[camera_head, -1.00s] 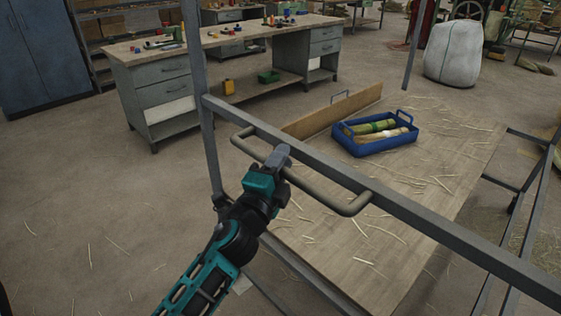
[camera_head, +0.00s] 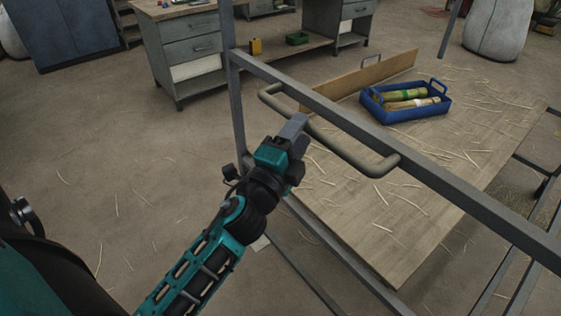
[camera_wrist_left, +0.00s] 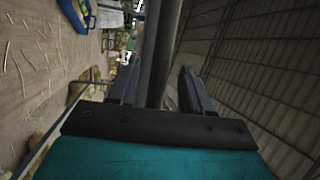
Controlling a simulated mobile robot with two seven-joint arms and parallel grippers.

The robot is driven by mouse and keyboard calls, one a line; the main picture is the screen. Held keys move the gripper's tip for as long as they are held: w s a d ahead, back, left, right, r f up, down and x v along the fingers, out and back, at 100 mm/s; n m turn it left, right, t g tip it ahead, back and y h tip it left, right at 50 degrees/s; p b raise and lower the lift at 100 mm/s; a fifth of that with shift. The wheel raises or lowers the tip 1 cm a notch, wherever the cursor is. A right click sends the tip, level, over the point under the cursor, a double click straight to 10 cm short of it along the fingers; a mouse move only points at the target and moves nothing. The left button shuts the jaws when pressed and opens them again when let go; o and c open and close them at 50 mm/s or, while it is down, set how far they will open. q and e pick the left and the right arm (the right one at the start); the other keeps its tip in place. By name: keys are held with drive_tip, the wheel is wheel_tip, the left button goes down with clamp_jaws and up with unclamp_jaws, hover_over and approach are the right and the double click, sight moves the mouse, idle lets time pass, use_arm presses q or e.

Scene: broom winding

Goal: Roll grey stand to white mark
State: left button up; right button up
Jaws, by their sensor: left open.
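The grey stand (camera_head: 335,111) is a metal frame with a wooden board shelf (camera_head: 400,215) and a bent tube handle (camera_head: 345,153) on its near rail. My left gripper (camera_head: 297,128) is at the near side of this handle, pointing at it. In the left wrist view a dark bar (camera_wrist_left: 163,50) runs between the two parted fingers (camera_wrist_left: 158,78), and no clear grip on it shows. My right gripper is out of view.
A blue crate (camera_head: 440,115) with straw bundles stands on the shelf, beside an upright board (camera_head: 385,72). A grey workbench (camera_head: 185,70) stands behind, a white sack (camera_head: 497,35) at the back right. The floor at the left is clear apart from straw.

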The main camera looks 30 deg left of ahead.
use_arm(q)
drive_tip(key=s+f+b, duration=0.1)
drive_tip(key=s+b, duration=0.1)
drive_tip(key=s, duration=0.6)
drive_tip(key=shift+d+f, duration=0.25)
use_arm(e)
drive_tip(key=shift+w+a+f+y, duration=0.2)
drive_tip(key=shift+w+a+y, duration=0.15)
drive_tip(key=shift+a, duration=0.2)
use_arm(q)
drive_tip(key=shift+s, duration=0.1)
